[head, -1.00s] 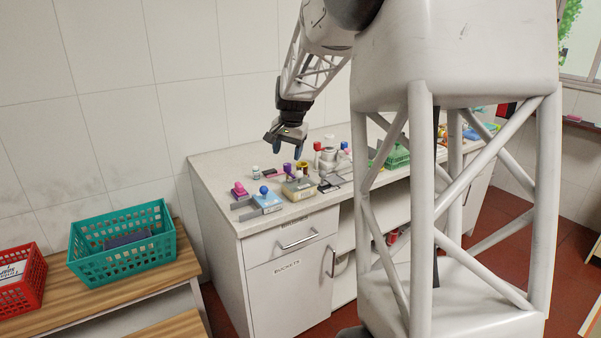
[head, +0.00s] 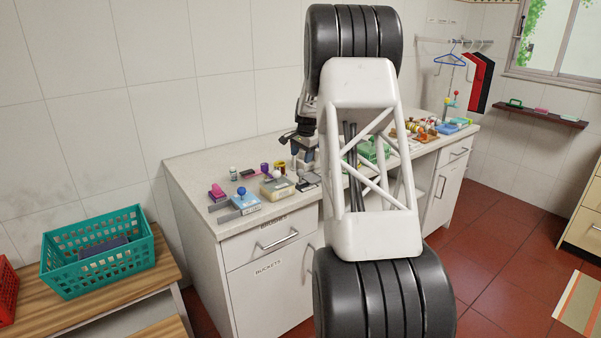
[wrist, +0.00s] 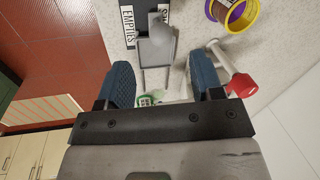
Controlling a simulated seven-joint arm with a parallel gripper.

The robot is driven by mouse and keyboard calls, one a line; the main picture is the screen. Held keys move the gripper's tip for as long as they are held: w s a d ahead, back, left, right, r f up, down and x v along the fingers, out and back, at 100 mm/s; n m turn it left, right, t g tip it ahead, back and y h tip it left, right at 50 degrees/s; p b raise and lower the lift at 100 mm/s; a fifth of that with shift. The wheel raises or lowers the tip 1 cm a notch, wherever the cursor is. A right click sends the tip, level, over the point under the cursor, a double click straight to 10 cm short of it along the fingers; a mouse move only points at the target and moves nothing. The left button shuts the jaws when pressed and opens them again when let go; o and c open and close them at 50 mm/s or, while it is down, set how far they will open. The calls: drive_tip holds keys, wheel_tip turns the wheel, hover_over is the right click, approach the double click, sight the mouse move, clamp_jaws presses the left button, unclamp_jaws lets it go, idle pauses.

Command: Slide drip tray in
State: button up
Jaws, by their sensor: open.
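My gripper (wrist: 162,82) is open, its two blue-grey fingers apart with nothing clearly held between them. A small grey tray-like piece (wrist: 152,54) lies ahead of the fingertips in the wrist view, beside a label reading EMPTIES; it may be the drip tray, but I cannot be sure. A rounded grey part covers some of it, and two thin pale rails run from it towards me. In the head view my gripper (head: 302,148) is low over the counter, partly hidden by my arm. Flat grey pieces (head: 308,181) lie on the counter just below it.
A pale cylinder with a red end (wrist: 242,84) lies close by the right finger. A purple and yellow spool (wrist: 236,10) is farther off. The counter (head: 190,170) also holds a blue block (head: 245,203) and several small items. A teal basket (head: 98,252) stands at left.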

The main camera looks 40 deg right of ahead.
sight(301, 170)
drive_tip(key=shift+w+d+f, duration=0.2)
drive_tip(key=shift+d+f, duration=0.15)
drive_tip(key=shift+d, duration=0.25)
drive_tip(key=shift+f, duration=0.1)
drive_tip(key=shift+w+a+f, duration=0.1)
drive_tip(key=shift+w+f, duration=0.15)
drive_tip(key=shift+f, duration=1)
drive_tip(key=shift+w+f, duration=0.2)
drive_tip(key=shift+f, duration=1.05)
drive_tip(key=shift+w+a+f, duration=0.1)
drive_tip(key=shift+w+f, duration=0.15)
drive_tip(key=shift+f, duration=1)
clamp_jaws()
drive_tip(key=d, duration=0.9)
drive_tip(key=shift+d, duration=0.2)
unclamp_jaws()
